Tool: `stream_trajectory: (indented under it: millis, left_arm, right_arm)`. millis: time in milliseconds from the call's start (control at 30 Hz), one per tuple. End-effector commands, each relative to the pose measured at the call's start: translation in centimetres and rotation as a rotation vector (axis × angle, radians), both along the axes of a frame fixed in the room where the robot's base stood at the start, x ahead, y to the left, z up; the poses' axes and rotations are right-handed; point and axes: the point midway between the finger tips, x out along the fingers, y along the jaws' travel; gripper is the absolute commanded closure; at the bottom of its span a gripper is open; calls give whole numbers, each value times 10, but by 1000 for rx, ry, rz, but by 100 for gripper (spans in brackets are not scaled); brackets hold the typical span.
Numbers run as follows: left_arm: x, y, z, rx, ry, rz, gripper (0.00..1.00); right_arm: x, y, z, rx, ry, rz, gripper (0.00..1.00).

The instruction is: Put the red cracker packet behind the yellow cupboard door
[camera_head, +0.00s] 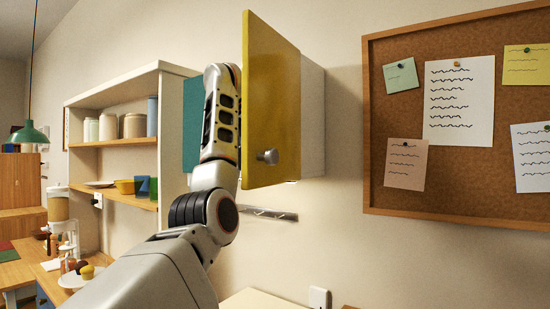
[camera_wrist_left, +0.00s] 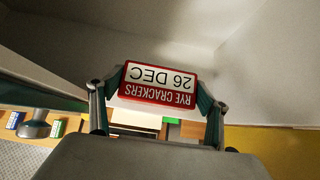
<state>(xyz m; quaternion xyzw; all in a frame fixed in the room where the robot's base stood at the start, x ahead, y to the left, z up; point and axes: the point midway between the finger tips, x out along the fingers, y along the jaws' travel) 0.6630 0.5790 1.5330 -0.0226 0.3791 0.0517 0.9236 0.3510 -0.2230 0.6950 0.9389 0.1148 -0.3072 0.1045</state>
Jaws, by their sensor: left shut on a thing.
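The red cracker packet (camera_wrist_left: 158,83) shows in the left wrist view, with a white label that reads upside down. My left gripper (camera_wrist_left: 157,98) is shut on it, one finger at each side. Pale walls that look like a cupboard's inside surround the packet. In the head view the yellow cupboard door (camera_head: 271,105) stands open, with a round knob at its lower edge. The white cupboard body (camera_head: 312,120) shows to its right. My left arm rises along the door's left edge; its gripper and the packet are hidden there. My right gripper is in neither view.
A teal door (camera_head: 193,122) is just left of my left wrist. An open shelf unit (camera_head: 160,110) with jars and bowls stands further left. A cork board (camera_head: 440,60) with notes hangs at the right. A dark rail (camera_head: 268,214) is below the cupboard.

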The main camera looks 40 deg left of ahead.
Motion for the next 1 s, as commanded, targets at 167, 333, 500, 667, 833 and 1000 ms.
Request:
stream_trajectory:
  millis: [167, 333, 500, 667, 833, 1000]
  left_arm:
    - [-2, 6, -4, 0, 2, -2, 53]
    - [-2, 6, -4, 1, 2, -3, 53]
    - [-2, 5, -5, 1, 2, -3, 53]
    - [-2, 5, -7, 1, 3, -3, 7]
    - [-2, 5, -6, 1, 3, -3, 7]
    - [-2, 5, -6, 1, 3, -3, 7]
  right_arm:
    - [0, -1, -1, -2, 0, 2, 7]
    - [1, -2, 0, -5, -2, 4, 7]
    - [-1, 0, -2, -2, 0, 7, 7]
    - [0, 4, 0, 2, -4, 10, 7]
    - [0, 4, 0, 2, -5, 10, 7]
    - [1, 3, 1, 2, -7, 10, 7]
